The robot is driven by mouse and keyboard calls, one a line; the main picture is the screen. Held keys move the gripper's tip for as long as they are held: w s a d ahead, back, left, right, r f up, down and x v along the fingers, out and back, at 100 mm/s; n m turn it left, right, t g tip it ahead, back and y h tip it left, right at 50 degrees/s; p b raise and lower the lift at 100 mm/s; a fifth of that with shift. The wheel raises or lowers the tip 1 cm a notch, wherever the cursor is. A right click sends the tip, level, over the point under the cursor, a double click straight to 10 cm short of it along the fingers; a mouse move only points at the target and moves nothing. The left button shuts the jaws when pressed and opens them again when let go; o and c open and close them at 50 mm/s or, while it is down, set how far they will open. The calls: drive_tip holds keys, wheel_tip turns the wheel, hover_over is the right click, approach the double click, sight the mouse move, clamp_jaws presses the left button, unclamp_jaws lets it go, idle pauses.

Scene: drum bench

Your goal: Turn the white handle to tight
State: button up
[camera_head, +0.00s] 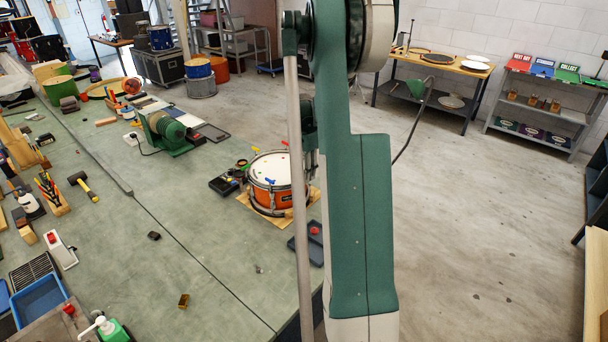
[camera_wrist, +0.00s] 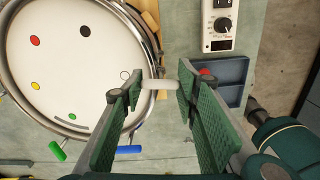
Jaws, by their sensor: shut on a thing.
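The drum has a white head (camera_wrist: 80,55) and a metal rim, and fills the left of the wrist view. In the head view it is orange (camera_head: 262,195) and lies on a wooden board on the bench. The white handle (camera_wrist: 160,84) sticks out from the right side of the rim, between the fingers of my gripper (camera_wrist: 160,86). My gripper is shut on the white handle, one green pad at each end of it. A blue handle (camera_wrist: 129,149) and a green handle (camera_wrist: 57,151) stand out lower on the rim. In the head view my arm hides the white handle.
The bench front is mostly clear.

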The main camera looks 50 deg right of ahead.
drive_tip(key=m+b, duration=0.2)
drive_tip(key=m, duration=0.2)
drive_tip(key=shift+f, duration=0.15)
drive_tip(key=m+b, duration=0.2)
drive_tip(key=m, duration=0.2)
drive_tip(key=shift+m, duration=0.3)
drive_tip(key=m+b, duration=0.1)
drive_tip(key=m, duration=0.2)
drive_tip(key=shift+m, duration=0.3)
drive_tip(key=m+b, duration=0.1)
drive_tip(key=m, duration=0.3)
drive_tip(key=shift+m, duration=0.3)
drive_tip(key=m, duration=0.3)
drive_tip(key=shift+m+b, duration=0.3)
drive_tip(key=shift+b, duration=0.1)
drive_tip(key=m, duration=0.4)
drive_tip(key=shift+m+b, duration=0.3)
drive_tip(key=shift+b, duration=0.05)
drive_tip(key=m, duration=0.4)
drive_tip(key=shift+m, duration=0.3)
drive_tip(key=m, duration=0.4)
drive_tip(key=shift+b, duration=0.4)
drive_tip(key=m, duration=0.5)
drive_tip(key=shift+m, duration=0.4)
drive_tip(key=m, duration=1.2)
drive_tip(key=shift+b, duration=0.35)
drive_tip(key=shift+m, duration=0.4)
